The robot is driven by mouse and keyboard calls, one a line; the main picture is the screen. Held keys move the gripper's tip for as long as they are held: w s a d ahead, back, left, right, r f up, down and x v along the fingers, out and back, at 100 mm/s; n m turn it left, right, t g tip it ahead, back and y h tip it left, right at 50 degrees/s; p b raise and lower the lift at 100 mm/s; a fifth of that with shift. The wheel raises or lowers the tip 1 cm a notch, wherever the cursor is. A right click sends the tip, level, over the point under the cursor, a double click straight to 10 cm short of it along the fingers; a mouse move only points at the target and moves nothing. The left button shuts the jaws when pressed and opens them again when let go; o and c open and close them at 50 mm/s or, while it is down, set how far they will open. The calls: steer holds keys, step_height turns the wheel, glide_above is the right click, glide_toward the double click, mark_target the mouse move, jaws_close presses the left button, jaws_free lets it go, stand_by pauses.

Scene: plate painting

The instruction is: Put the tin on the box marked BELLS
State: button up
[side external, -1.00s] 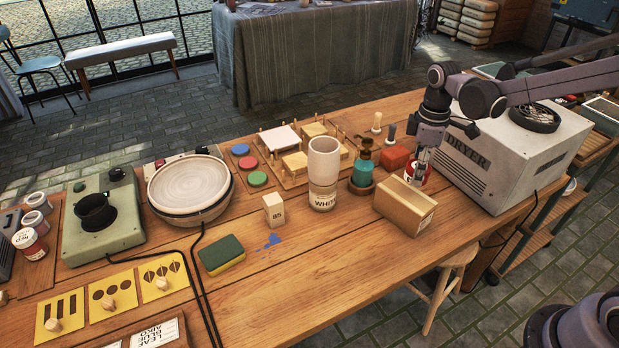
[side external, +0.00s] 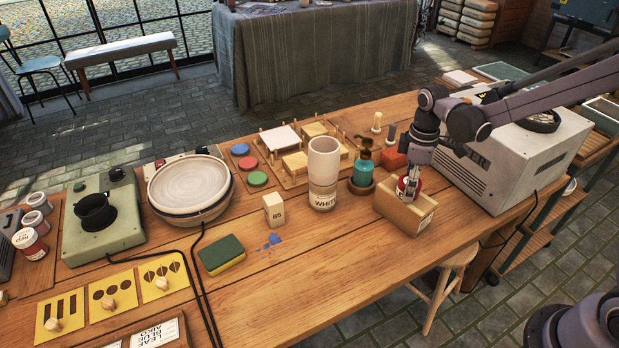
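The tin (side external: 402,185), red with a pale part, is at the top of the cardboard box (side external: 397,213), partly hidden by my gripper. My gripper (side external: 408,194) points down over the box and appears shut on the tin. I cannot tell whether the tin's base touches the box top or is just above it. The box has a small label on its right end, too small to read here.
The grey dryer (side external: 515,165) is to the right.

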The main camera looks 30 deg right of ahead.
steer(key=shift+o, duration=0.4)
step_height(320, 180, up, 12)
steer(key=s+a+m+t, duration=0.3)
steer(key=s+m+t, duration=0.4)
steer(key=s, duration=0.7)
steer(key=shift+s+r+m, duration=0.4)
steer(key=shift+r+m, duration=0.05)
steer(key=shift+m, duration=0.55)
